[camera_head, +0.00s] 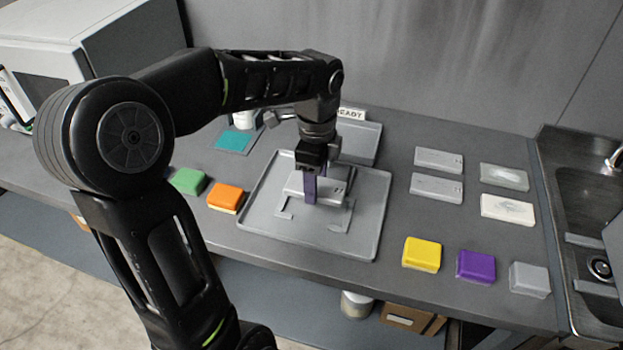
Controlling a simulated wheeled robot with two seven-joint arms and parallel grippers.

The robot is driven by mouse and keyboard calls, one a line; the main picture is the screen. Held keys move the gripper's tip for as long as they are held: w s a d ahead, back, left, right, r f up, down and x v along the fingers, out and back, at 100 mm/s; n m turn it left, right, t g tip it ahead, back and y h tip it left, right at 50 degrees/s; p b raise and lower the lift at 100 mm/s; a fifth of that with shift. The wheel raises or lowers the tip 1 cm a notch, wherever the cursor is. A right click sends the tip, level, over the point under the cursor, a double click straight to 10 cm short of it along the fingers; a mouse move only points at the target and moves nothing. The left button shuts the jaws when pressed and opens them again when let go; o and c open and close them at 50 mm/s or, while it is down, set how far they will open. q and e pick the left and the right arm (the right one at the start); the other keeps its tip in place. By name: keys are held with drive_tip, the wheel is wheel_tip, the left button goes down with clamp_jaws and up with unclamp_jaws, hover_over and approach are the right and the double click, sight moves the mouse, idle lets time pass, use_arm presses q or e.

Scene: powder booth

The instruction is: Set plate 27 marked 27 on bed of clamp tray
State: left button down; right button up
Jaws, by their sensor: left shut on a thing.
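My left gripper (311,186) points down over the grey clamp tray (265,225). It is shut on a flat grey plate (331,193), which lies crosswise between its purple-tipped fingers. The plate has small dark marks at its right end, too small to read, so I cannot tell if it is plate 27. It is over the tray's middle, where bracket-shaped outlines mark the bed (318,222). I cannot tell whether the plate touches the bed. My right gripper is not in view.
Two grey plates (438,160) and two whitish plates (507,207) lie right of the tray. Yellow (422,254), purple (475,267) and grey (529,279) blocks line the front edge. Green (189,181) and orange (226,197) blocks lie left. A sink (590,220) is far right.

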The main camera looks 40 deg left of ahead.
sight(316, 209)
use_arm(q)
drive_tip(key=shift+w+d, duration=0.1)
drive_tip(key=shift+d, duration=0.05)
drive_tip(key=shift+f, duration=0.25)
drive_tip(key=shift+f+b, duration=1.25)
drive_tip(key=shift+f, duration=0.35)
drive_tip(key=shift+f+b, duration=0.4)
drive_tip(key=shift+f, duration=0.2)
idle(0.4)
drive_tip(key=shift+f+b, duration=0.3)
drive_tip(key=shift+f, duration=0.05)
drive_tip(key=shift+f, duration=0.15)
idle(0.6)
